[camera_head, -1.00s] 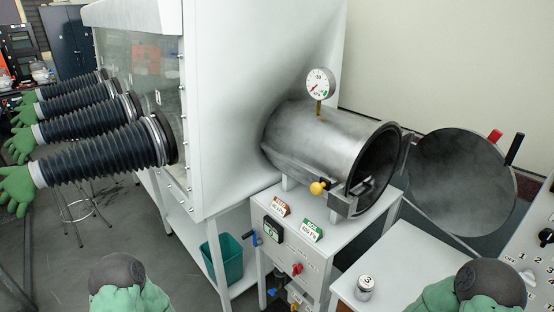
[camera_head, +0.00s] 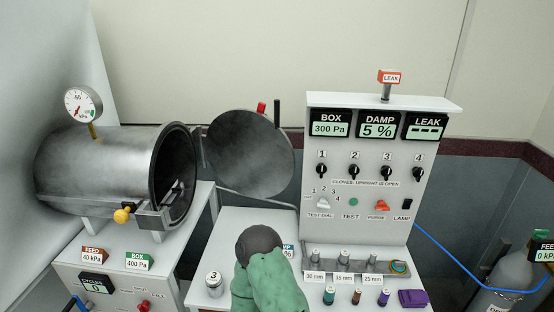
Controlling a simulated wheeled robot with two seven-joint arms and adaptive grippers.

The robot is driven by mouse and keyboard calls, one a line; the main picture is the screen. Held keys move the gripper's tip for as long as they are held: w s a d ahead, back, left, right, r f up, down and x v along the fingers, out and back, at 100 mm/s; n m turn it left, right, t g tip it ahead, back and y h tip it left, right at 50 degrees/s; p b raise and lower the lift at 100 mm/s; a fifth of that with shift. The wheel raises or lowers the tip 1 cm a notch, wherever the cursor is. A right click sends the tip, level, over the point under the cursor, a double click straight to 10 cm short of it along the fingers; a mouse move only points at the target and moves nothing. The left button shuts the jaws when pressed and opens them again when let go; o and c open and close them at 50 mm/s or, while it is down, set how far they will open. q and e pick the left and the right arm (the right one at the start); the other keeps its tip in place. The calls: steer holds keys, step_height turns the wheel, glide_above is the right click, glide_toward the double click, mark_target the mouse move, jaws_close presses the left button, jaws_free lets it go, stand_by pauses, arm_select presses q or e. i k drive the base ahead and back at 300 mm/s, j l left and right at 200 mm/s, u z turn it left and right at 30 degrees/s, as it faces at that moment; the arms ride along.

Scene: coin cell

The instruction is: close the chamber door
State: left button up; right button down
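The chamber (camera_head: 100,170) is a grey metal cylinder at the left, with its round mouth facing right and uncovered. Its door (camera_head: 250,155) is a dark round metal disc standing open to the right of the mouth, joined at a hinge beside the rim. A red-tipped post (camera_head: 261,108) and a black post (camera_head: 277,114) stick up at the door's top edge. My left gripper is out of view.
A pressure gauge (camera_head: 83,104) stands on the chamber. A control panel (camera_head: 365,215) with displays and switches is right of the door. A gas cylinder (camera_head: 510,275) stands at the right.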

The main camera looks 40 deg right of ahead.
mark_target(249, 151)
steer(key=z, duration=1.5)
